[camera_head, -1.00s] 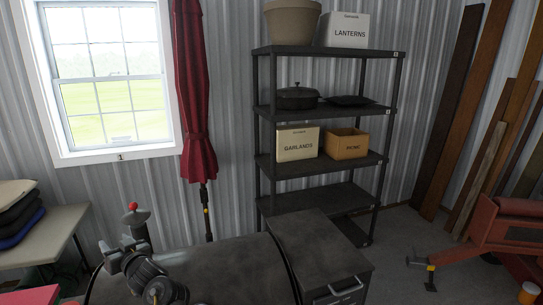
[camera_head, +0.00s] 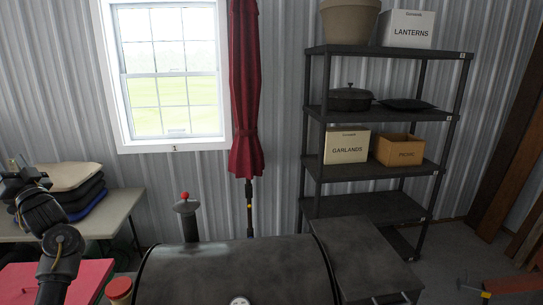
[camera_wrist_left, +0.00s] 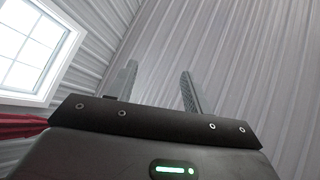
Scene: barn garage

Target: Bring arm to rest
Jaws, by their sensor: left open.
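My left arm (camera_head: 58,245) comes up at the lower left of the head view, bent and raised beside the grill. My left gripper (camera_head: 14,180) is at the far left of that view, in front of the table with the stacked cushions. In the left wrist view my left gripper (camera_wrist_left: 160,90) points up toward the corrugated wall. Its two fingers stand apart with nothing between them. My right gripper is in neither view.
A dark grill (camera_head: 235,270) fills the lower middle. A red-topped piece (camera_head: 85,283) lies at lower left. A table (camera_head: 115,215) holds stacked cushions (camera_head: 75,185). A black shelf (camera_head: 385,118) with boxes and pots stands right. A folded red umbrella (camera_head: 245,90) hangs beside the window.

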